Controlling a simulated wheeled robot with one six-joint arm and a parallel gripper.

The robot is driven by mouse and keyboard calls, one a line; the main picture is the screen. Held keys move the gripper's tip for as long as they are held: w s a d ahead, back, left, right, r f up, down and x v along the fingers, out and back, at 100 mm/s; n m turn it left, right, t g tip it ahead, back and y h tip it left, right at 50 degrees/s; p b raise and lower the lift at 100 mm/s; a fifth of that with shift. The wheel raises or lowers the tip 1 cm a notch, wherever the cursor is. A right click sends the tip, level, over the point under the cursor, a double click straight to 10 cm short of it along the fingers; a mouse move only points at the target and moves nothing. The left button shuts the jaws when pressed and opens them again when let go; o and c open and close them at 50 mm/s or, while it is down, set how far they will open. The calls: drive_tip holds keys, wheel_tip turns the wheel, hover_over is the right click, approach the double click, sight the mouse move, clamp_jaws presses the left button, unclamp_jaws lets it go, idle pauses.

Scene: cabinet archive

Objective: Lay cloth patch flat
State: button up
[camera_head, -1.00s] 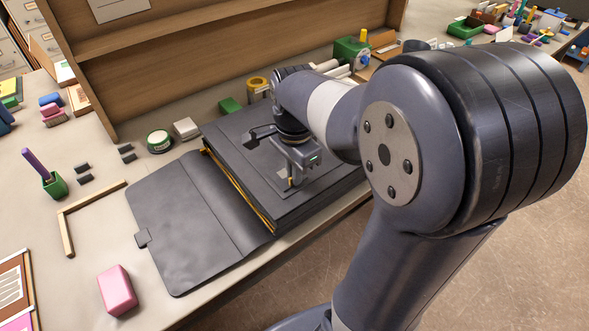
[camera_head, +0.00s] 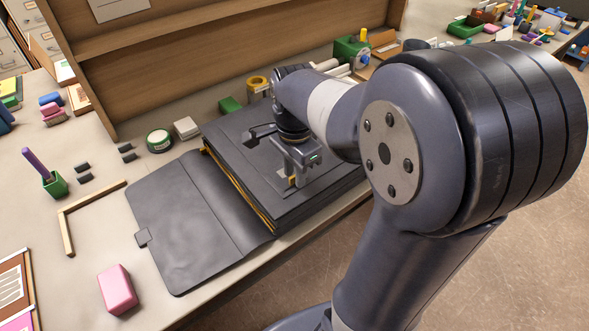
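A thick dark grey folder or album (camera_head: 225,142) lies on the table with its cover (camera_head: 185,225) folded open to the left. A dark flat sheet, possibly the cloth patch (camera_head: 262,163), lies on top of the stack; its edges are hard to tell from the grey around it. My gripper (camera_head: 272,160) is low over this sheet, its fingers pointing down at the stack. My forearm hides part of the stack's right side. I cannot tell whether the fingers touch or hold the sheet.
A wooden corner frame (camera_head: 66,225), a pink block (camera_head: 117,289) and a green pen cup (camera_head: 54,184) stand at the left. A green tape roll (camera_head: 159,141), a white block (camera_head: 185,127) and a yellow roll (camera_head: 258,88) stand behind the folder. A wooden shelf (camera_head: 230,40) rises at the back.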

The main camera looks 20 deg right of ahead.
drive_tip(key=shift+r+p, duration=3.1)
drive_tip(key=shift+r, duration=0.45)
wheel_tip(320, 180, up, 11)
drive_tip(key=shift+f, duration=0.15)
wheel_tip(320, 180, down, 12)
drive_tip(key=shift+f+b, duration=0.15)
drive_tip(key=shift+b, duration=0.55)
drive_tip(key=shift+f+b, duration=0.5)
drive_tip(key=shift+f, duration=0.05)
drive_tip(key=shift+r, duration=0.15)
